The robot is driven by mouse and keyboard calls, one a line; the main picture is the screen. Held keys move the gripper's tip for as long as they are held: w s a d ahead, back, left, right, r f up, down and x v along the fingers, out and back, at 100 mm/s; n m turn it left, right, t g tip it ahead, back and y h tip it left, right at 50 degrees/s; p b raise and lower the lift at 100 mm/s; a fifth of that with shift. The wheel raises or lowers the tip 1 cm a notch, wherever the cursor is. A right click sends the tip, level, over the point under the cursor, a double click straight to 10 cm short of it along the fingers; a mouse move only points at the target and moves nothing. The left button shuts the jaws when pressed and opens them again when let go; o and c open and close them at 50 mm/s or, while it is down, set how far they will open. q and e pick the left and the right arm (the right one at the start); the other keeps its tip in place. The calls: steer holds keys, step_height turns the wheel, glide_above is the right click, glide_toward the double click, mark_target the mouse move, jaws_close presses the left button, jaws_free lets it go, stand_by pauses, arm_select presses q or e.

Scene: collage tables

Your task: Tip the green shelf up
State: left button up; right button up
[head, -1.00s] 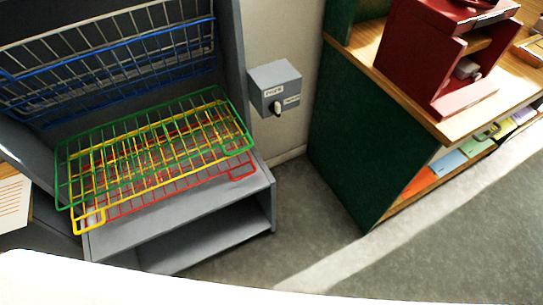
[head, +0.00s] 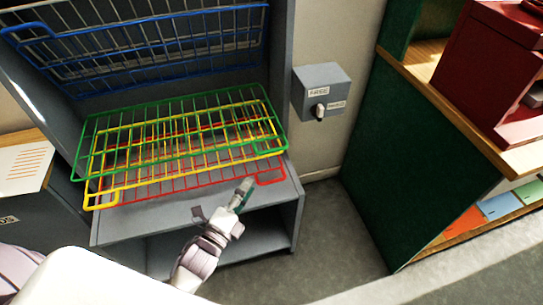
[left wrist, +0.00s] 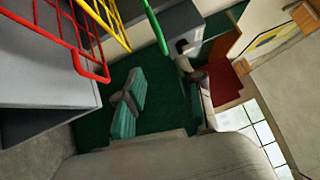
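The green shelf (head: 180,130) is a wire rack lying nearly level at the front of the grey cabinet, above a yellow rack (head: 110,192) and a red rack (head: 270,178). My left gripper (head: 244,190) is in front of the racks' right part, just below the red rack's front edge in the head view. In the left wrist view, its two fingers (left wrist: 160,82) are spread with nothing between them. The green shelf's bar (left wrist: 154,25) shows at the top there, apart from the fingers. My right gripper is not in view.
A blue rack (head: 150,47) is tilted up against the cabinet back. A grey switch box (head: 321,92) is on the wall to the right. A dark green cabinet (head: 420,160) stands further right, with floor (head: 335,225) between. The grey ledge (head: 150,215) lies under the racks.

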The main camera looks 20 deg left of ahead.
mark_target(271, 151)
arm_select(q)
steer(key=x, duration=0.7)
steer(key=p+x, duration=0.1)
steer(key=x, duration=0.5)
steer(key=shift+w+d+r, duration=0.1)
steer(key=shift+w+r, duration=0.15)
steer(key=shift+w, duration=0.1)
jaws_close()
